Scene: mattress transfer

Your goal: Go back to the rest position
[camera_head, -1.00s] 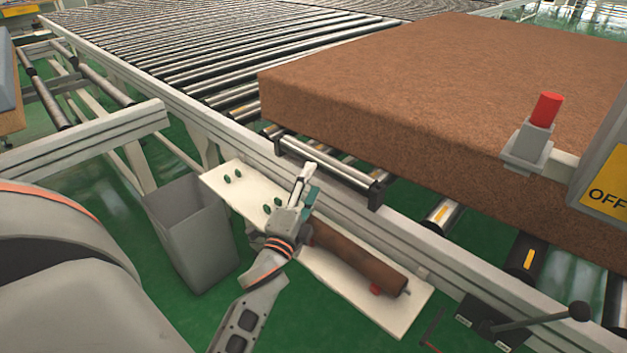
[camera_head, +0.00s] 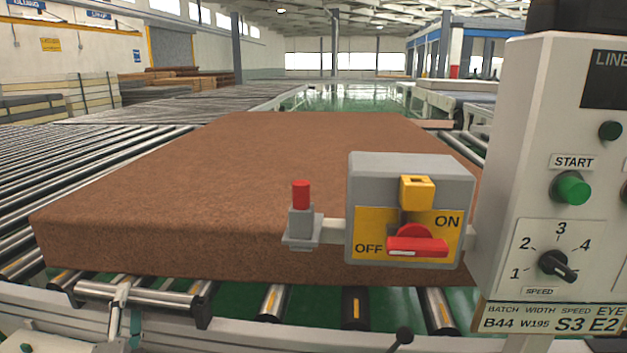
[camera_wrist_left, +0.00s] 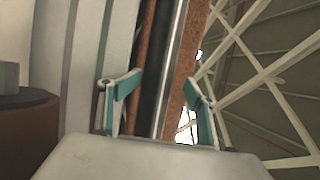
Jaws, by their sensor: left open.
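My left gripper (camera_head: 124,308) shows at the bottom left of the head view, in front of the near edge of the roller line. Most of its arm is below the picture. In the left wrist view the two teal-lined fingers of my left gripper (camera_wrist_left: 160,100) stand apart with nothing held between them. A dark bar and brown strips show behind them. The large brown mattress (camera_head: 240,180) lies flat on the rollers, beyond the gripper. My right gripper is not in view.
A grey switch box (camera_head: 410,170) with a red ON/OFF knob and a red-topped post (camera_head: 301,215) stand before the mattress. A control panel (camera_head: 560,110) with a green START button fills the right side. Bare rollers (camera_head: 40,190) lie at the left.

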